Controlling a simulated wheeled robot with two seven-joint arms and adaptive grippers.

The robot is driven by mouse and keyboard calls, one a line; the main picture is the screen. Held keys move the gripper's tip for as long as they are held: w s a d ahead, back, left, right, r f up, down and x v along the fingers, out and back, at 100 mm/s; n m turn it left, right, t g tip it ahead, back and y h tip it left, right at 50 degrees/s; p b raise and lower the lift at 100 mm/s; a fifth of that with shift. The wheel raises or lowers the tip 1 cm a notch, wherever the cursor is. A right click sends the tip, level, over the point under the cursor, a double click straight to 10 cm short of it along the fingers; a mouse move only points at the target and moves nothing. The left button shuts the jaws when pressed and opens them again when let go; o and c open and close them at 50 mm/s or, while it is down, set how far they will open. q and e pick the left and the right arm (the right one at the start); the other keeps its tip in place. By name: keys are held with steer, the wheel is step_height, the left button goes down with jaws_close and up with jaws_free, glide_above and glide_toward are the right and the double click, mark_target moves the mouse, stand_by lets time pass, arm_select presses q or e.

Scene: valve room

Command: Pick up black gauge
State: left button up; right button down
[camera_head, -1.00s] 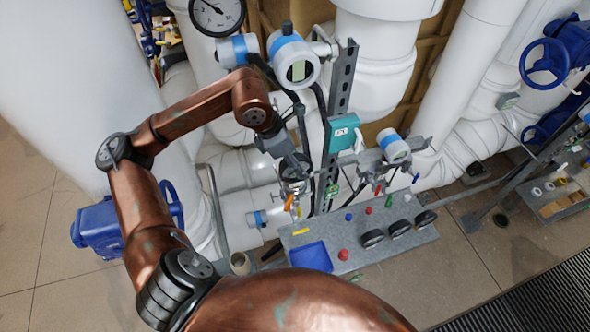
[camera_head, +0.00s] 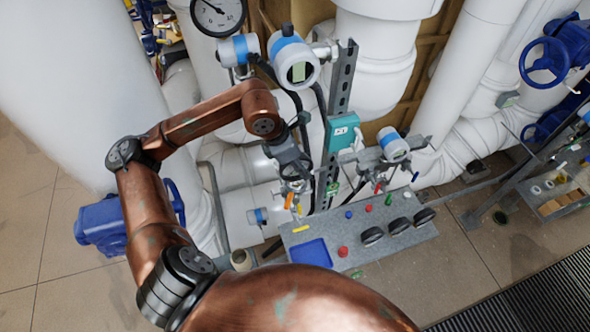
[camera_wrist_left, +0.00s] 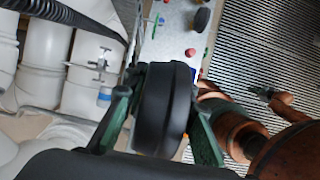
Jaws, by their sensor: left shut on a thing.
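My left gripper (camera_head: 293,174) is in front of the white pipes, behind and left of the grey bench's back edge. In the left wrist view its green fingers (camera_wrist_left: 165,112) are shut on a black gauge (camera_wrist_left: 164,108), round and thick, seen edge-on and held between them. In the head view the held gauge is small and hard to make out. Several dark round gauges (camera_head: 372,236) stand on the right part of the grey bench (camera_head: 340,262). My right gripper (camera_wrist_left: 264,92) shows small at the right of the left wrist view; its fingers are too small to judge.
The bench also holds a blue tray (camera_head: 312,253), a red button (camera_head: 343,252) and small coloured parts. A vertical slotted rail (camera_head: 340,90) with a teal box (camera_head: 343,132) and a transmitter (camera_head: 295,62) stand close to the left arm. Blue valves (camera_head: 545,62) are at the right.

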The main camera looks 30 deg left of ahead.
mark_target(302, 159)
arm_select(q)
steer(key=shift+c, duration=0.8)
steer(key=shift+r, duration=0.2)
steer(key=shift+r+b, duration=0.4)
steer(key=shift+r, duration=1.25)
steer(key=s+a+b, duration=0.6)
steer(key=s+a, duration=0.5)
steer(key=s, duration=0.2)
steer(key=shift+s+a, duration=0.35)
